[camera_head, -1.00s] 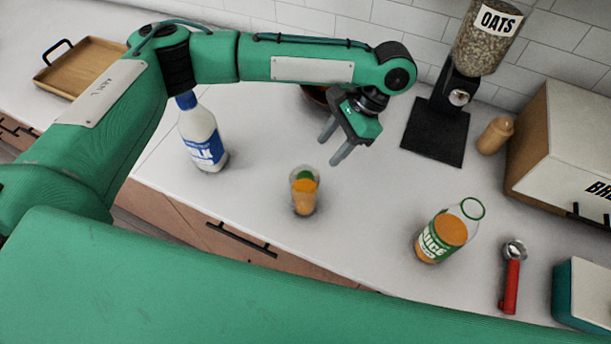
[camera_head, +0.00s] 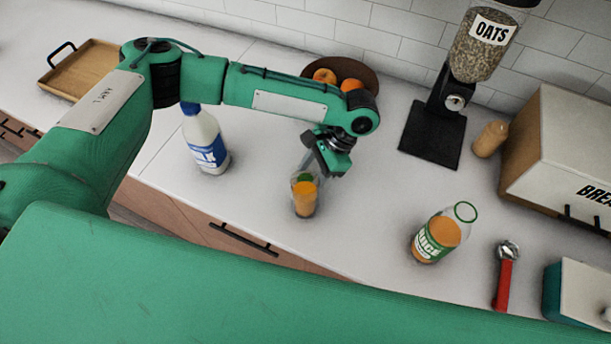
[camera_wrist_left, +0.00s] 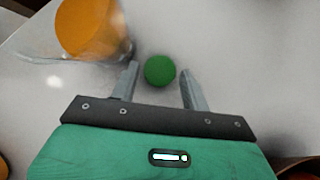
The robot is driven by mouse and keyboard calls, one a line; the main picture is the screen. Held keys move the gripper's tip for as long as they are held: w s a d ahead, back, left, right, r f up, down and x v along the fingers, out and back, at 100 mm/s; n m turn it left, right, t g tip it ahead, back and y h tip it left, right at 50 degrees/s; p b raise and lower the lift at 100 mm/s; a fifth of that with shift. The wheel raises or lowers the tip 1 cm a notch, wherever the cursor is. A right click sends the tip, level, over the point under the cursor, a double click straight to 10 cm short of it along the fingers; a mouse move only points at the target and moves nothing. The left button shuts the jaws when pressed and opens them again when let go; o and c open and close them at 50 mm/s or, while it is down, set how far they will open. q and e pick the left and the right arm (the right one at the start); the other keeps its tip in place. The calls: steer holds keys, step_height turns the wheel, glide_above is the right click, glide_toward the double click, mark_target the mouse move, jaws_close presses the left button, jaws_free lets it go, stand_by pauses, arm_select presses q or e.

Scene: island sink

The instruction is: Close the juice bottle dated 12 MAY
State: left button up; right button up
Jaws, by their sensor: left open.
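The juice bottle (camera_head: 436,238) stands upright and open on the counter at right in the head view, with orange juice, a green-and-white label and a green ring at its mouth. I cannot read a date on it. A green cap (camera_wrist_left: 160,71) lies on the counter in the left wrist view, between the tips of my open left gripper (camera_wrist_left: 160,80) but apart from them. In the head view the cap shows only as green through the glass. My left gripper (camera_head: 316,165) is there just behind the glass of juice (camera_head: 305,197). My right gripper is out of view.
The glass also stands close to the left finger in the wrist view (camera_wrist_left: 90,28). A milk bottle (camera_head: 206,143) stands to its left, a fruit bowl (camera_head: 371,82) behind. A red-handled tool (camera_head: 504,283), oats dispenser (camera_head: 445,103) and bread box (camera_head: 567,160) are at right.

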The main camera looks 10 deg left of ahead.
arm_select(q)
steer(key=shift+s+a+f, duration=0.1)
steer(key=shift+a+f, duration=0.1)
steer(key=shift+f, duration=0.2)
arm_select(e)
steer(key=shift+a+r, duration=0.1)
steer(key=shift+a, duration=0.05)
arm_select(q)
steer(key=c, duration=0.7)
steer(key=shift+c, duration=0.2)
steer(key=shift+r, duration=0.1)
step_height(320, 180, up, 20)
steer(key=b, duration=0.2)
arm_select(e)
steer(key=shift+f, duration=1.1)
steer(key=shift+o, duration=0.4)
